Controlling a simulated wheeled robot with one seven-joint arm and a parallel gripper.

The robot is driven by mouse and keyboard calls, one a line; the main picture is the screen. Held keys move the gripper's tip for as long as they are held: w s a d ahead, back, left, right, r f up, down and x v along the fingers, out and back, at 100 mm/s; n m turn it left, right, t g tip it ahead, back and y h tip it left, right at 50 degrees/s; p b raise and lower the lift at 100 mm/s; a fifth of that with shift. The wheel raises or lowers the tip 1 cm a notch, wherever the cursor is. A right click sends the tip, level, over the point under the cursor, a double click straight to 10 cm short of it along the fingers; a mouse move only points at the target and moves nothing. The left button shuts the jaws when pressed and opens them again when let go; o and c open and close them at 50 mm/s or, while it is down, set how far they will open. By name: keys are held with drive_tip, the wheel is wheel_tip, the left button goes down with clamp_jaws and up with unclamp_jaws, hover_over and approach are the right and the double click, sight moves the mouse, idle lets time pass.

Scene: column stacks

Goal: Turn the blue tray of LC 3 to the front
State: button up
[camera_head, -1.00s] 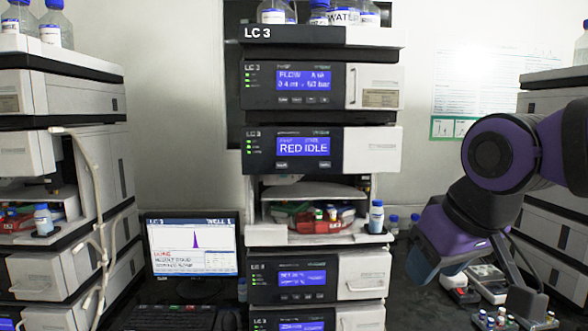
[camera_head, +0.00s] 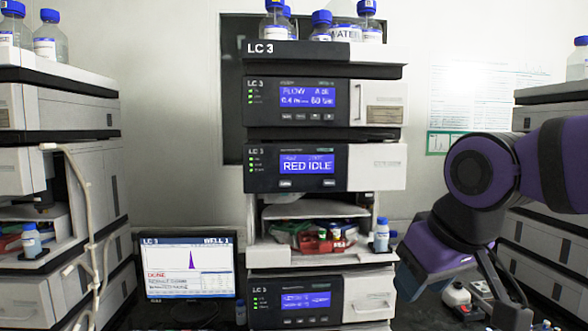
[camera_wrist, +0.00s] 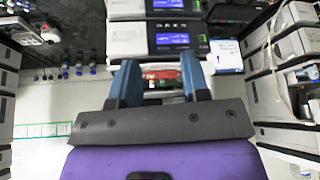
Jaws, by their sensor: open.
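The LC 3 stack (camera_head: 377,166) stands in the middle of the head view, and its display reads "RED IDLE". In its open compartment, a red tray (camera_head: 322,245) with small vials faces the front. A green part shows at the left of the carousel. A little blue shows behind the red, too small to make out as the blue tray. My gripper (camera_wrist: 160,78) is open and empty in the wrist view, its two blue fingers apart with the red tray seen between them.
A small blue-capped bottle (camera_head: 381,236) stands at the right front of the compartment ledge. Bottles (camera_head: 322,28) stand on top of the stack. A monitor (camera_head: 190,267) is at the left. Other stacks flank both sides.

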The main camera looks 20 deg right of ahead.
clamp_jaws()
idle(1.9)
